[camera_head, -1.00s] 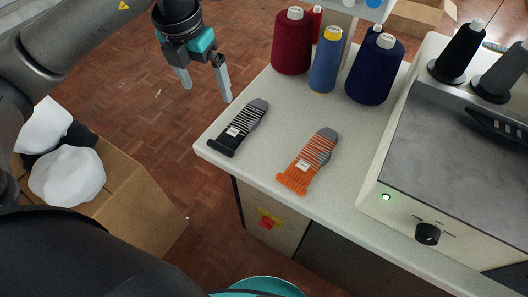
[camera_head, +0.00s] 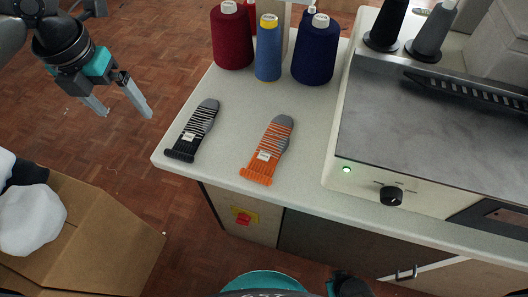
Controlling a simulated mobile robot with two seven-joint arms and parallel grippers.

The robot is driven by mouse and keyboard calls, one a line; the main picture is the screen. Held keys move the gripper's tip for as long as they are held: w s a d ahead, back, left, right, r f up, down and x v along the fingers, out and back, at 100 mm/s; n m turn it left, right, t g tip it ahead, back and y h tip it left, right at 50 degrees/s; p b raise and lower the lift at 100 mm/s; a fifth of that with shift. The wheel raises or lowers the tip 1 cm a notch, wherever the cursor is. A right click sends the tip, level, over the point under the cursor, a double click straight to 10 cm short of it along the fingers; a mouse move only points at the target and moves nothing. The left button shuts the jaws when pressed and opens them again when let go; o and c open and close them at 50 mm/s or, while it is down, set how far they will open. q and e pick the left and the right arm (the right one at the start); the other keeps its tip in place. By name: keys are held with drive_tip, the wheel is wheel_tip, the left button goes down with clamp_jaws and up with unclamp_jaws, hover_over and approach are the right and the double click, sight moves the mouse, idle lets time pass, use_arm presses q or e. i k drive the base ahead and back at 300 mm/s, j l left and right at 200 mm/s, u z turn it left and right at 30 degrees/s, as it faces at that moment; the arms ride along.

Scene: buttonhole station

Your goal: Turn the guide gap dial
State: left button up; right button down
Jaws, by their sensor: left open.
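The guide gap dial (camera_head: 391,196) is a round black knob with a white pointer mark on the front panel of the machine (camera_head: 430,125). A green lamp (camera_head: 347,170) glows on the panel to its left. My left gripper (camera_head: 126,114) is at the upper left, above the tiled floor and left of the table. Its two grey fingers are apart with nothing between them. It is far from the dial, with the socks and table between. Nothing covers the dial.
A black striped sock (camera_head: 194,130) and an orange striped sock (camera_head: 268,150) lie on the table (camera_head: 228,168). Red (camera_head: 232,38), blue (camera_head: 268,50) and navy (camera_head: 315,50) thread cones stand behind. A cardboard box (camera_head: 110,240) with white bundles stands on the floor at lower left.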

sight(389, 196)
drive_tip(key=z, duration=1.45)
